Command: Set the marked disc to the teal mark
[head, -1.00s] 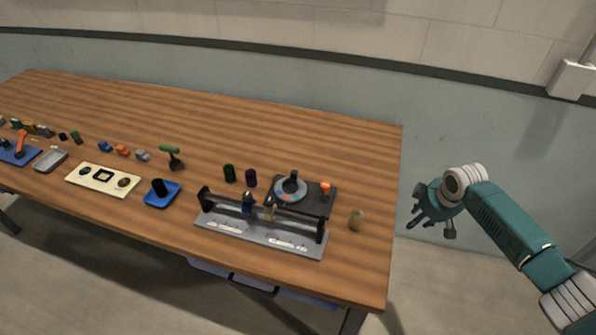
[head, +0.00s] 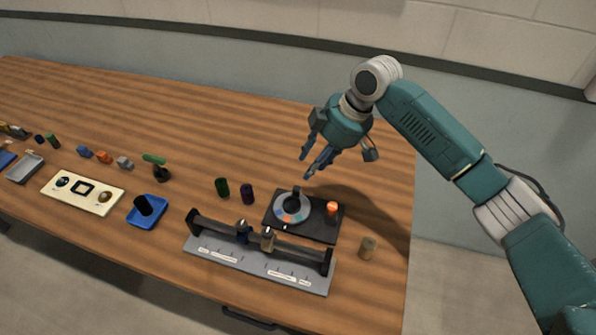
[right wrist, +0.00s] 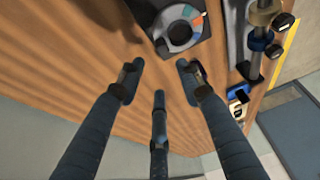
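The marked disc (head: 281,214) is a grey ring with coloured segments and a black upright knob, set on a dark base plate (head: 318,232). It shows at the top of the right wrist view (right wrist: 169,41), where teal and orange segments are visible on its rim. Which segment the disc is set to I cannot tell. My right gripper (head: 318,165) is above the table, behind and above the disc, apart from it. Its fingers (right wrist: 160,82) are spread with nothing between them. My left gripper is in neither view.
An orange button (head: 332,208) sits on the same base plate. A grey slider rail (head: 258,264) stands in front of it. A tan cylinder (head: 367,248) is to the right, green (head: 222,187) and purple (head: 247,194) cylinders to the left. The table behind is clear.

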